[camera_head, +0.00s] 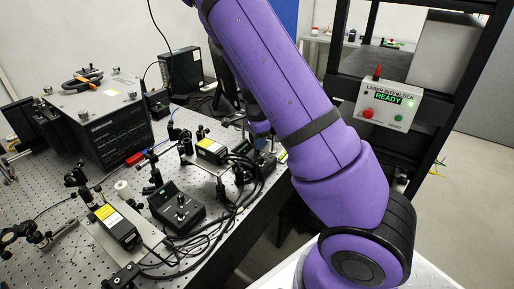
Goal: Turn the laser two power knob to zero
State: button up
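A black control box (178,207) with small knobs on its top stands on the bench, beside a black laser module with a yellow label (118,227). A second laser module with a yellow label (212,150) sits farther back. Dark equipment (243,168) lies to its right, partly behind my purple arm. I cannot read which laser is number two, and I cannot make out its power knob or its setting. My arm reaches over the bench's right edge, its far end low near the second laser. My gripper is mostly hidden there, and its fingers cannot be made out.
Loose black cables (215,235) run across the perforated bench (55,180) near the control box. Optic mounts (150,175) stand around the lasers. A large black instrument (110,130) stands behind. A laser interlock panel (388,105) on the right reads READY, with a green light lit.

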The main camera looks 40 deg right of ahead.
jog(key=shift+f, duration=1.45)
grip_shut()
jog(key=shift+n, duration=3.2)
grip_release()
